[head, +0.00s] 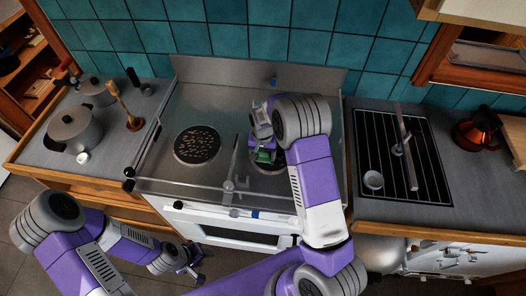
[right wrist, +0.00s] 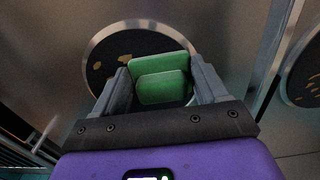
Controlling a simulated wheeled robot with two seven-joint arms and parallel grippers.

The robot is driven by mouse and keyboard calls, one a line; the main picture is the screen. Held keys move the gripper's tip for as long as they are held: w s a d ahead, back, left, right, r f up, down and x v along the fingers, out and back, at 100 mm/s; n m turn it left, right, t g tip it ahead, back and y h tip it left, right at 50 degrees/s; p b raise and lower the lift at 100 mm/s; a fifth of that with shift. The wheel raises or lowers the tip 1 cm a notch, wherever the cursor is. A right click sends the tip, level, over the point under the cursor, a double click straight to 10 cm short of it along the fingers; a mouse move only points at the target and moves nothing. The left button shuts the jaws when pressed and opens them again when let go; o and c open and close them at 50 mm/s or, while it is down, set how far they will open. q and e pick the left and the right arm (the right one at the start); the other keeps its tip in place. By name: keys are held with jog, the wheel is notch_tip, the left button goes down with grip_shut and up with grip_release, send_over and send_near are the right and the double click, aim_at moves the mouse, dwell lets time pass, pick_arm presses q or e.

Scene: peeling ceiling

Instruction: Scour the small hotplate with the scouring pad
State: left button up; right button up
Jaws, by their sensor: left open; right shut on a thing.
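The stove top has two round dark hotplates with pale rims. The right hotplate (right wrist: 110,62) is under my right gripper and has several yellow-brown spots; the arm hides most of it in the head view. The left hotplate (head: 202,145) carries many yellowish spots. I cannot tell for sure which is smaller. My right gripper (head: 265,150) is shut on the green scouring pad (right wrist: 163,87), over the right hotplate. The pad also shows in the head view (head: 265,156). I cannot tell whether it touches the plate. My left gripper (head: 193,265) is open and empty, low before the stove.
A raised glass-like panel edge and a lever-like part (head: 232,175) stand at the stove front. A sink drainer (head: 385,185) and an orange kettle (head: 477,130) are at right.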

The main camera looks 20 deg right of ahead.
aim_at(280, 157)
jog(key=shift+s, duration=0.1)
jog(key=shift+s+d, duration=0.3)
jog(key=shift+s, duration=0.4)
jog(key=shift+s+d, duration=0.25)
jog(key=shift+s, duration=0.45)
jog(key=shift+s+d, duration=0.2)
jog(key=shift+d, duration=0.6)
jog(key=shift+s+d, duration=0.15)
jog(key=shift+d, duration=0.6)
jog(key=shift+w, duration=0.1)
jog(key=shift+w+d+b, duration=0.5)
jog(key=shift+w+d, duration=0.35)
jog(key=shift+d, duration=0.3)
